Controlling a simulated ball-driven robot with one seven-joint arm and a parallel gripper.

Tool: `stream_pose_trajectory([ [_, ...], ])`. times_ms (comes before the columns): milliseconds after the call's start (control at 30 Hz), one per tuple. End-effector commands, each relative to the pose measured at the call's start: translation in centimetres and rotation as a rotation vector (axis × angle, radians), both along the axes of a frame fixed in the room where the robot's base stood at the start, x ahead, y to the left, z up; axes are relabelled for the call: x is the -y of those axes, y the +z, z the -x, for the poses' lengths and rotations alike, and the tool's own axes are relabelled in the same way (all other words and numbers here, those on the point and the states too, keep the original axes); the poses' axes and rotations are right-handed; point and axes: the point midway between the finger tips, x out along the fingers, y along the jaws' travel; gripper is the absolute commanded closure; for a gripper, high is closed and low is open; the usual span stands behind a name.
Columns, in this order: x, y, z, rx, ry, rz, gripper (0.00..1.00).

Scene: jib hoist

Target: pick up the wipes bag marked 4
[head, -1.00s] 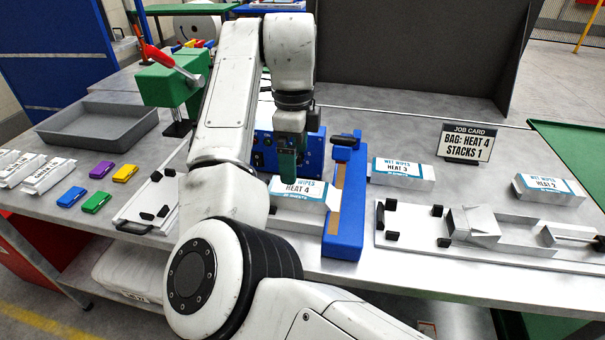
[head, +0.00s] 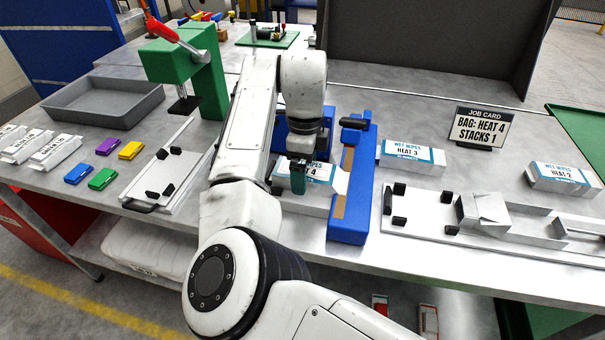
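The wipes bag marked 4 (head: 318,175) is a white and blue pack in front of the blue heat sealer (head: 352,185), just left of its long blue bar. My gripper (head: 298,178) is over the left part of this bag, in front of its label, so only the "4" shows clearly. Its green fingers point down at the bag. The view does not show whether the fingers are open or closed, or whether they touch the bag.
The bag marked 3 (head: 411,158) lies right of the sealer, and the bag marked 2 (head: 562,178) farther right. A white slide fixture (head: 425,222) fills the front right. A green press (head: 188,65) and grey tray (head: 100,102) stand left.

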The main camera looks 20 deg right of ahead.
Motion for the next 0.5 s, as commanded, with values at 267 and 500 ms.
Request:
stream_pose_trajectory([
  [267, 0.01, -1.12, 0.01, 0.001, 0.000, -0.001, 0.02],
  [500, 0.01, -1.10, 0.01, 0.001, 0.000, -0.001, 0.17],
])
